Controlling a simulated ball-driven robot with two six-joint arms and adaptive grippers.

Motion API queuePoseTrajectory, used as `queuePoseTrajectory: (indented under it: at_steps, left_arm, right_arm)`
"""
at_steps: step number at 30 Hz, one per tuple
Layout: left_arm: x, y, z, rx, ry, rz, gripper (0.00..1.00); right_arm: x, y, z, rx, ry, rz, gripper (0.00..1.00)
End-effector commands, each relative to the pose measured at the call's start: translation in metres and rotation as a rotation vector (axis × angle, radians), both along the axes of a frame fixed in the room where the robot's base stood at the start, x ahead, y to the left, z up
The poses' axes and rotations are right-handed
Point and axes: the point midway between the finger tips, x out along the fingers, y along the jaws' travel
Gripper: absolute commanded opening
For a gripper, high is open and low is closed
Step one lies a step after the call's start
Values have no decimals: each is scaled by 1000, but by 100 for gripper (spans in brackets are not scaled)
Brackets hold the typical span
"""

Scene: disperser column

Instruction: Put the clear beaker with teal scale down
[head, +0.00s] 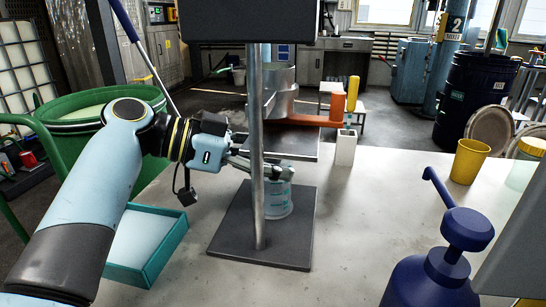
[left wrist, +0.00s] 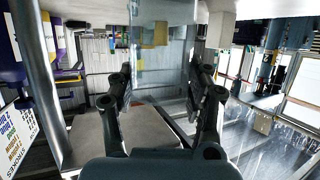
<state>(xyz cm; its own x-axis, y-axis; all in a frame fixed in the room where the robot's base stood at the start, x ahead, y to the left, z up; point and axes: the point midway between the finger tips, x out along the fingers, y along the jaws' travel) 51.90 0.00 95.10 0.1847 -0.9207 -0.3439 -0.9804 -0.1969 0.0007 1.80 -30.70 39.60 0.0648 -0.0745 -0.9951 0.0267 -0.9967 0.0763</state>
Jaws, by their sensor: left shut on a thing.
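The clear beaker with the teal scale (head: 277,203) is upright behind the metal post, over the dark base plate (head: 285,248) of the disperser stand. I cannot tell whether its bottom touches the plate. My left gripper (head: 277,170) reaches in from the left behind the post and is shut on the beaker's upper part. In the left wrist view, the fingers (left wrist: 163,90) stand on both sides of the clear beaker wall (left wrist: 160,65). The post (head: 256,150) hides part of the gripper. My right gripper is not in view.
The disperser head (head: 250,20) hangs above. A teal tray (head: 150,237) and green bin (head: 80,115) are left. A blue pump bottle (head: 435,280) and yellow cup (head: 468,160) are right. A white holder (head: 345,147) stands behind. Bench right of the plate is clear.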

Motion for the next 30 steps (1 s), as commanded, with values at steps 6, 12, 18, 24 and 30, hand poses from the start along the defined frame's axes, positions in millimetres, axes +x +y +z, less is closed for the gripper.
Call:
queuePoseTrajectory:
  at_steps: [6, 12, 18, 24, 30]
  left_arm:
    - [1, 0, 0, -1, -1, 0, 9]
    - [1, 0, -1, 0, -1, 0, 67]
    - [1, 0, -1, -1, -1, 0, 73]
    - [0, 5, 1, 1, -3, 1, 73]
    - [-6, 38, 12, 5, -2, 2, 73]
  right_arm:
    - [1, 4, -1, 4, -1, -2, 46]
    - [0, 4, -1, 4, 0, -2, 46]
    - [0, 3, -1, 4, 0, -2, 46]
    - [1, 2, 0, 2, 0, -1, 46]
    - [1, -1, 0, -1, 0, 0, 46]
